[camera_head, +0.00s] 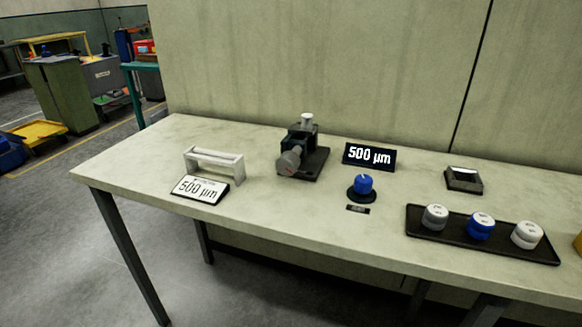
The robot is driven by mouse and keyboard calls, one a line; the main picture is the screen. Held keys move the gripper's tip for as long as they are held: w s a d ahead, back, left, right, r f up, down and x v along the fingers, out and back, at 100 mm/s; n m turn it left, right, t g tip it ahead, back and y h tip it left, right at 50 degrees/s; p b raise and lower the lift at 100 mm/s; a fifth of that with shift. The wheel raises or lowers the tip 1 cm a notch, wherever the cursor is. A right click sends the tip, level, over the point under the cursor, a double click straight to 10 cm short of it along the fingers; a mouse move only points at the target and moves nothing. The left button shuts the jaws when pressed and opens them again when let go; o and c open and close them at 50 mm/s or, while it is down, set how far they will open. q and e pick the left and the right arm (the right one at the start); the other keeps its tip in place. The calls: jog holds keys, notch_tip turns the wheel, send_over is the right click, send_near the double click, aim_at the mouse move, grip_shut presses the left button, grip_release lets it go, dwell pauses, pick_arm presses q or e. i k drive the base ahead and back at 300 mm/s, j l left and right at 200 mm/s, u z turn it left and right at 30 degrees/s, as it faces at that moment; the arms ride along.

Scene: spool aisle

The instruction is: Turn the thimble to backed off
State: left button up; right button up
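A dark block-like device (312,163) stands near the back of the pale table, left of the middle. A grey round part (289,162), which looks like the thimble, sticks out from its front left. A white knob (307,119) sits on its top. The marks on the grey part are too small to read. A blue dial knob (363,184) on a black round base stands on the table to the right, with a small dark label (358,209) in front of it. Neither of my grippers is in view.
A "500 µm" card (201,189) leans before a pale frame (214,164). A black "500 µm" display (369,156) stands behind the blue knob. The table's (300,226) front middle is clear.

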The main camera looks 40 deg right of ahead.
aim_at(289, 162)
jog(key=i+j+z, duration=0.1)
jog(key=j+z, duration=0.35)
jog(key=j, duration=0.25)
jog(key=j+z, duration=0.45)
jog(key=j, duration=0.2)
